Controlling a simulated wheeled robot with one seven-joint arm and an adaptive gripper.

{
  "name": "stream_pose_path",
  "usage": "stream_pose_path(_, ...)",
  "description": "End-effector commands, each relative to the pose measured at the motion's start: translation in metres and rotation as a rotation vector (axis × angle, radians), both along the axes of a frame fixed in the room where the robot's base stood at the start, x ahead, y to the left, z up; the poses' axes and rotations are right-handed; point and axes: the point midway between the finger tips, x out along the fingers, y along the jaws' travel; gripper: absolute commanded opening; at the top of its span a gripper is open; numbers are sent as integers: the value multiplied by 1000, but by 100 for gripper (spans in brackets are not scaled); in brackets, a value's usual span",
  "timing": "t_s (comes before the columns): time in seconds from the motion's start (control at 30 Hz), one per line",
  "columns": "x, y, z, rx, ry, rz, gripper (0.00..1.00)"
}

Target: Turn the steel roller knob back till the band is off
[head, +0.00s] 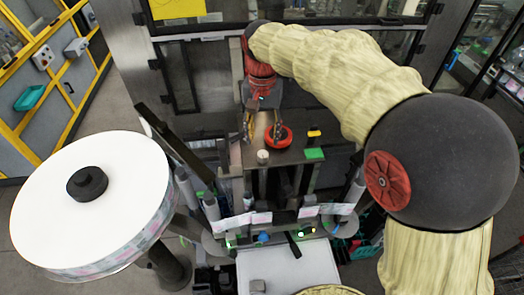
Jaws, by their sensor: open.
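My gripper (262,130) hangs from the red wrist over the labeller's dark top plate, its two fingers spread apart. A small pale cylindrical knob (263,157) stands at the plate's front edge, just below the fingers in the picture; it may be the steel roller knob. A red round piece (284,140) lies at the right fingertip, and I cannot tell whether they touch. Nothing shows clearly between the fingers. I cannot make out the band at this size.
A large white label reel (120,180) with a black hub fills the left. Rollers with label web (245,220) and lit buttons (300,231) are in front of the plate. A green block (314,154) sits right of the red piece. A glazed guard frame stands behind.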

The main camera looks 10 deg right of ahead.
Motion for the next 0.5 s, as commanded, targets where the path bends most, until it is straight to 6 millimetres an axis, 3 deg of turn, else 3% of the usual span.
stream_pose_path(0.5, 8, 2, -11, -17, -26, -1194, 45)
